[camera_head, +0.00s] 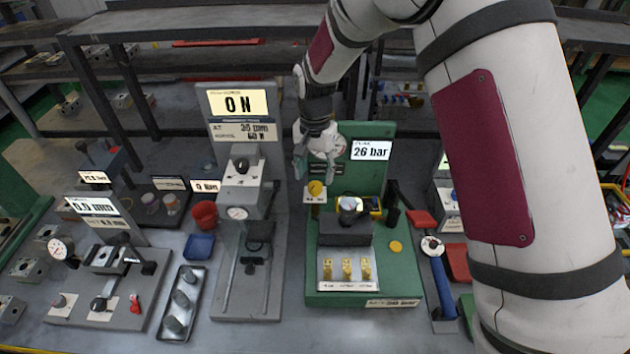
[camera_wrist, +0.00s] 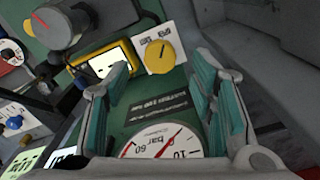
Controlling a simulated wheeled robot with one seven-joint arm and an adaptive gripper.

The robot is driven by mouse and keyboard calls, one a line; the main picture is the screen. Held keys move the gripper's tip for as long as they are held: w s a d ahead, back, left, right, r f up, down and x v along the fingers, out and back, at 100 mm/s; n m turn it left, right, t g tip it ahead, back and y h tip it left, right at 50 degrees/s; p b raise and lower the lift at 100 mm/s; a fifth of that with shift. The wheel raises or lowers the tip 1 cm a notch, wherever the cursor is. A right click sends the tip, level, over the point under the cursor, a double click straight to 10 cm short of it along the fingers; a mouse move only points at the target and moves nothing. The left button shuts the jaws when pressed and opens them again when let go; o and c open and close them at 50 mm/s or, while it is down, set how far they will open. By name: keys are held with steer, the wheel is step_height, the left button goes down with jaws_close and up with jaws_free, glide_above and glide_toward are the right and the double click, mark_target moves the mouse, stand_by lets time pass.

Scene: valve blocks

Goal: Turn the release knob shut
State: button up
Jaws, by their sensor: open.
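A yellow knob (camera_head: 316,188), which I take to be the release knob, sits on a small white plate on the green test stand (camera_head: 322,298). In the wrist view the yellow knob (camera_wrist: 160,57) shows a dark pointer line across its face; its label is too small to read. My gripper (camera_head: 315,168) is just above the knob in the head view. In the wrist view my gripper (camera_wrist: 162,78) has its two teal fingers apart and empty. The knob shows beyond the gap between them, and neither finger appears to touch it.
A round pressure gauge (camera_wrist: 165,145) is close to the fingers. A yellow-framed device (camera_wrist: 105,62) and a large grey knob (camera_wrist: 58,25) are left of the yellow knob. The stand's display (camera_head: 371,150) reads 26 bar. A red cup (camera_head: 204,214) stands to the left.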

mark_target(315, 185)
steer(key=shift+f, duration=1.9)
steer(key=shift+c, duration=0.6)
steer(key=c, duration=1)
